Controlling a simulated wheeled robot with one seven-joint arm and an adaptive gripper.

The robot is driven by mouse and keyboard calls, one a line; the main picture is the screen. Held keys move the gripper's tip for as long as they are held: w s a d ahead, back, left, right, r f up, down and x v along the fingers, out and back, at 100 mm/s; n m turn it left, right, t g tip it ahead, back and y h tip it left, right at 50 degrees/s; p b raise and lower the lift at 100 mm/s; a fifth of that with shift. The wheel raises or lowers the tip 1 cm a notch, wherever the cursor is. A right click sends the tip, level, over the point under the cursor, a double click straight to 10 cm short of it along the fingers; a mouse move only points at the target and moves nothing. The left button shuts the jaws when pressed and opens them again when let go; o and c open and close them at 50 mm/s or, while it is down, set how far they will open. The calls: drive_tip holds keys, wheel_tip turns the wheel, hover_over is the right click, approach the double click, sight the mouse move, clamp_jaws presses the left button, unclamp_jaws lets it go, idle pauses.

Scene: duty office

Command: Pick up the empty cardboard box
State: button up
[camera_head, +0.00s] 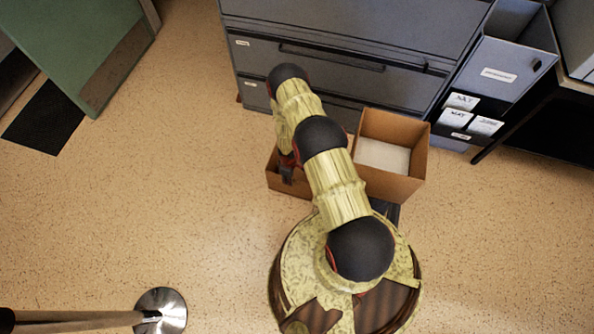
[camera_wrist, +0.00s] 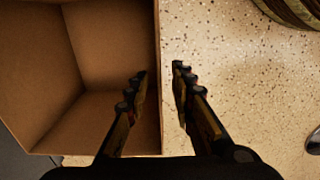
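The empty cardboard box (camera_head: 287,183) is a brown open box on the floor, partly hidden under my arm in the head view. In the wrist view the box (camera_wrist: 45,70) fills the left side, and its visible inside is bare. My gripper (camera_wrist: 161,70) is open, its fingers apart on either side of the line of the box's right wall. The left finger shows over the inside and the right one over the floor. Contact with the wall cannot be told. In the head view my gripper (camera_head: 287,168) is mostly hidden by my arm, at the box.
A second cardboard box (camera_head: 405,187) with a white stack (camera_head: 382,156) inside stands to the right. A grey filing cabinet (camera_head: 400,75) is behind both. A green board (camera_head: 75,35) is at upper left, a round metal post base (camera_head: 163,310) at lower left. Floor (camera_head: 150,210) to the left is clear.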

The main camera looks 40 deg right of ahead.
drive_tip(key=shift+r, duration=0.1)
drive_tip(key=shift+c, duration=0.2)
clamp_jaws()
idle(1.0)
